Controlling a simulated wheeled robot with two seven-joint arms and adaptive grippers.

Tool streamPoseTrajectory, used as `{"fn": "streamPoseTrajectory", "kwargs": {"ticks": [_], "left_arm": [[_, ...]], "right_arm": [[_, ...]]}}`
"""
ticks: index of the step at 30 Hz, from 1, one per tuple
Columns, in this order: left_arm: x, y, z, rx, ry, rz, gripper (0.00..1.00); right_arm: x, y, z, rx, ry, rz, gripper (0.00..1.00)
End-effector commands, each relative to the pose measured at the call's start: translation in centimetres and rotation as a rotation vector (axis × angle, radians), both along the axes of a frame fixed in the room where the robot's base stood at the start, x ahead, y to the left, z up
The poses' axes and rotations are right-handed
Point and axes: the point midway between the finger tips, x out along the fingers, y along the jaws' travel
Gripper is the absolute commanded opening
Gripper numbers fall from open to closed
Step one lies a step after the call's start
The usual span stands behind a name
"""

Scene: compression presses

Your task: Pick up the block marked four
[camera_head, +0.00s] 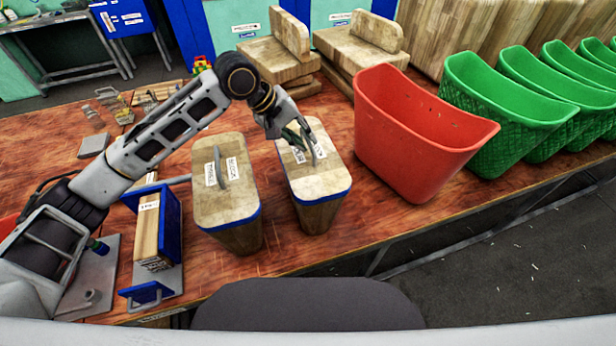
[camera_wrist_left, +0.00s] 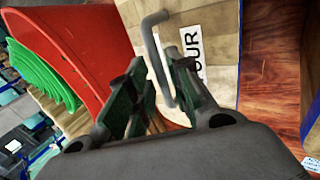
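The block marked four is a pale wooden block (camera_head: 323,187) with a blue band around its top edge. It stands upright on the workbench in the head view. In the left wrist view its top (camera_wrist_left: 222,25) carries a white label ending in "OUR" and a grey bent handle (camera_wrist_left: 153,45). My left gripper (camera_head: 306,150) is above this block, at the handle. In the left wrist view its fingers (camera_wrist_left: 158,95) are apart, and the handle's bar lies between them, closer to the right finger. Whether a finger touches the handle is unclear. My right gripper is not in view.
A similar handled wooden block (camera_head: 227,195) stands just left. A red bin (camera_head: 415,135) stands close on the right, with green bins (camera_head: 500,110) beyond. A blue-framed press (camera_head: 160,240) is at the left. More wooden blocks (camera_head: 275,60) lie behind.

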Motion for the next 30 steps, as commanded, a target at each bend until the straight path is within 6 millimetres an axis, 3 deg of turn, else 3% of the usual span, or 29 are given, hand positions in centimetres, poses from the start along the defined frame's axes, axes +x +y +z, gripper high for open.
{"fn": "streamPoseTrajectory", "kwargs": {"ticks": [9, 23, 28, 30], "left_arm": [[0.4, -1.5, -2.2, 0.000, 0.001, 0.001, 0.21], [0.4, -1.5, -2.3, 0.000, 0.000, 0.000, 0.21], [0.4, -1.5, -2.3, 0.000, 0.000, 0.000, 0.00], [0.4, -1.5, -2.3, 0.000, 0.000, 0.000, 0.00]], "right_arm": [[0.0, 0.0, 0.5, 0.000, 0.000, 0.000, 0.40], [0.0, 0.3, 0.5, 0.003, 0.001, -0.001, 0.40], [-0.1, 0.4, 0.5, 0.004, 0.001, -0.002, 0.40], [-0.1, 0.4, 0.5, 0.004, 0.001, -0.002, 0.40]]}}
